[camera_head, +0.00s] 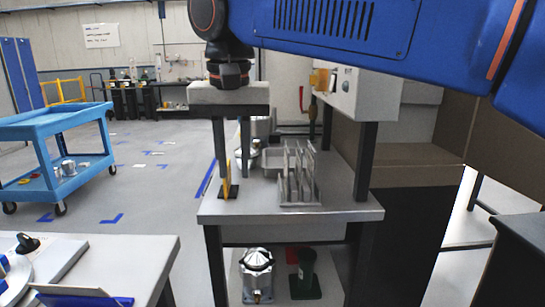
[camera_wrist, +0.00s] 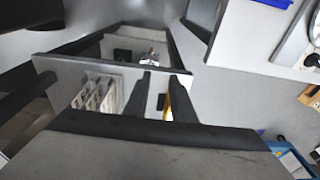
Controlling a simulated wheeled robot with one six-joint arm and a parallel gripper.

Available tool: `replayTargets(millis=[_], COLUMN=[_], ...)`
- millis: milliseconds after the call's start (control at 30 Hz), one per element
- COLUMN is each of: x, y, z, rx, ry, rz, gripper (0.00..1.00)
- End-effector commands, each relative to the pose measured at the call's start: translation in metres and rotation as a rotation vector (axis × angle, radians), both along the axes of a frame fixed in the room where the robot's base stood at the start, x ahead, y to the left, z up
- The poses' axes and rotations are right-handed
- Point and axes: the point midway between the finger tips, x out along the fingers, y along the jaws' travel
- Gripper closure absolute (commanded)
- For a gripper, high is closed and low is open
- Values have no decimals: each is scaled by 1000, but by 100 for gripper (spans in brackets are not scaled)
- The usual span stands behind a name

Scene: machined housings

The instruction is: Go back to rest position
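My gripper (camera_head: 233,177) hangs fingers-down above the left part of the grey worktable (camera_head: 345,208). Its two dark fingers are apart, with nothing seen held between them. A thin yellow piece on a black base (camera_head: 228,192) stands on the table near the left fingertip, partly hidden by that finger. In the wrist view my gripper (camera_wrist: 162,82) also shows a gap between its fingers, and the yellow piece (camera_wrist: 168,108) lies beside the right finger. I cannot tell its exact distance from the fingertip. My blue arm crosses the top of the head view.
A metal rack with upright plates (camera_head: 300,190) stands right of my gripper, with a grey tray (camera_head: 272,158) behind. A silver housing (camera_head: 257,275) and a green part (camera_head: 305,278) are on the lower shelf. A blue cart (camera_head: 45,125) stands left. Floor between is clear.

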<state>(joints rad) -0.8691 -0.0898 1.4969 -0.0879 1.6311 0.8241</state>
Motion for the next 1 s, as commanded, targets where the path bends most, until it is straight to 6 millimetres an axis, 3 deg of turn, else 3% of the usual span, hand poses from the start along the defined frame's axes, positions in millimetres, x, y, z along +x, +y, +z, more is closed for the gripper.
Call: replayTargets(millis=[267, 500, 767, 1000], x=[10, 9, -14, -51], y=[-59, -145, -232, -298], z=[-21, -62, -120, -184], rx=[19, 39, 48, 38], ry=[-21, -63, -123, -186], rz=[-4, -7, -13, -22], gripper=[77, 77, 77, 77])
